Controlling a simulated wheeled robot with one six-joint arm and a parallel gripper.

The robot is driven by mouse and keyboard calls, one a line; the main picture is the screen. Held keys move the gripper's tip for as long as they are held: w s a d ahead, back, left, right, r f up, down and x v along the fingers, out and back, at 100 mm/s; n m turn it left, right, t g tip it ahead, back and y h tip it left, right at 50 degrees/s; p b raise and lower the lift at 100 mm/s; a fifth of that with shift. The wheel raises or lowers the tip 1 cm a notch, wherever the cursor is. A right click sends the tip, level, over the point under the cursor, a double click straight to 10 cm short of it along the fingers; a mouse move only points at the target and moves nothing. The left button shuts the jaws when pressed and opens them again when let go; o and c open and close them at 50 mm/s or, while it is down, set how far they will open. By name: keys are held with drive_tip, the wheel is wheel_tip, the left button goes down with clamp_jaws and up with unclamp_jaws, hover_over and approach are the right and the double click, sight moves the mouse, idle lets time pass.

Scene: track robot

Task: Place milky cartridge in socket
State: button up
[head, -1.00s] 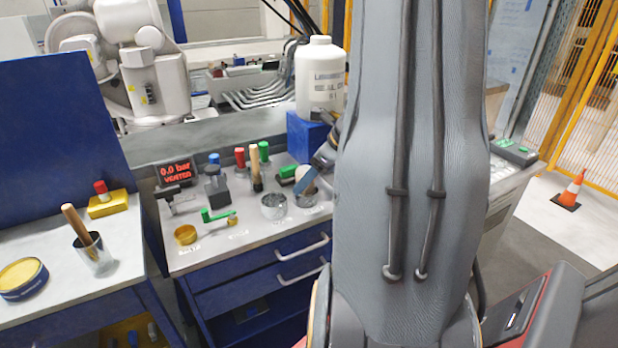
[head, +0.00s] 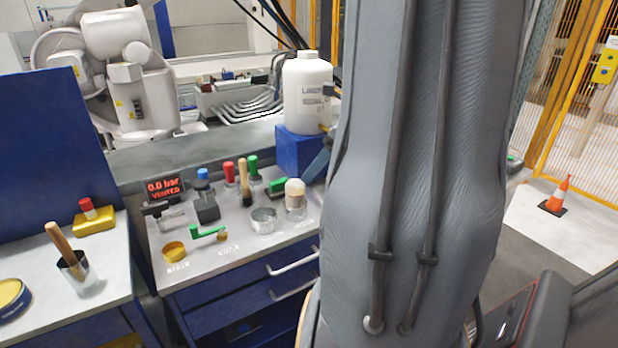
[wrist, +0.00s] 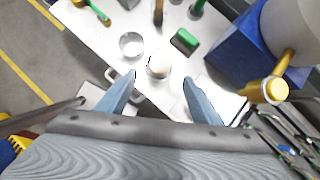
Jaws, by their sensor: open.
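The milky cartridge (head: 295,189), a pale cylinder with a rounded cream top, stands upright in the right metal cup-like socket (head: 297,213) on the bench. It also shows from above in the wrist view (wrist: 158,66). My gripper (wrist: 158,78) is open, with its two blue fingers apart on either side of the cartridge's line and clear of it. In the head view my arm hides most of the gripper. A second metal cup (head: 263,221) stands just left of the cartridge and looks empty. How deep the cartridge sits is hard to tell.
A large white bottle (head: 307,95) stands on a blue block (head: 298,150) behind the cartridge. A green-topped block (head: 277,186), red, green and blue-topped handles and a wooden-handled brush (head: 244,180) stand close by. A display (head: 165,188) reads 0.0 bar, vented.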

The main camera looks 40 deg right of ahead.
drive_tip(key=s+a+f+n+g+h, duration=0.1)
drive_tip(key=a+f+n, duration=0.3)
drive_tip(key=a+n, duration=1.1)
drive_tip(key=s+a+f+n+g+h, duration=0.1)
drive_tip(key=a+f+n+g, duration=0.3)
drive_tip(key=a+n, duration=1.2)
drive_tip(key=shift+s+f+n, duration=0.45)
drive_tip(key=shift+s+n, duration=0.05)
drive_tip(key=shift+s, duration=0.15)
drive_tip(key=shift+d, duration=0.1)
